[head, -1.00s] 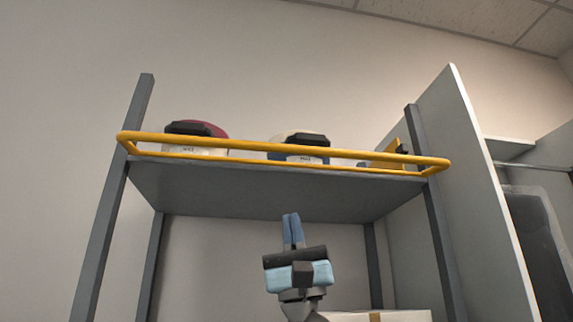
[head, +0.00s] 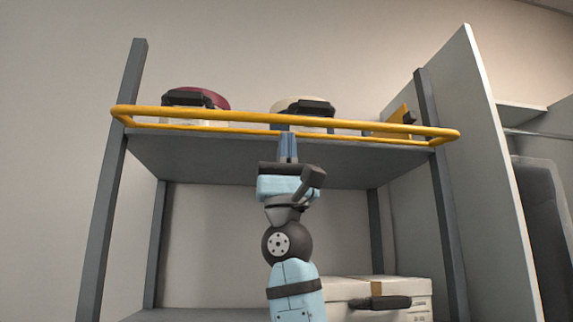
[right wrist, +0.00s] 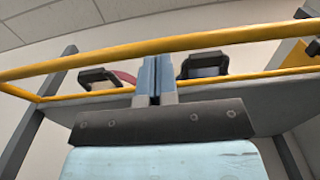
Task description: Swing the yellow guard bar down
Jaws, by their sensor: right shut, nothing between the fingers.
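The yellow guard bar (head: 340,123) is a long loop across the front edge of the upper shelf, raised above the shelf edge. In the right wrist view the guard bar (right wrist: 230,37) crosses the top of the picture. My right gripper (head: 288,135) is shut and empty, its fingers pointing up at the middle of the shelf front, overlapping the lower rail in the head view. In the right wrist view the fingertips (right wrist: 154,60) lie just below the upper rail; I cannot tell if they touch. My left gripper is not in view.
On the grey upper shelf (head: 250,160) stand a dark red lidded container (head: 205,97) and a cream one (head: 290,104), both with black handles. Grey posts flank the shelf. A white box (head: 345,288) sits below right. A tall panel (head: 480,150) stands at right.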

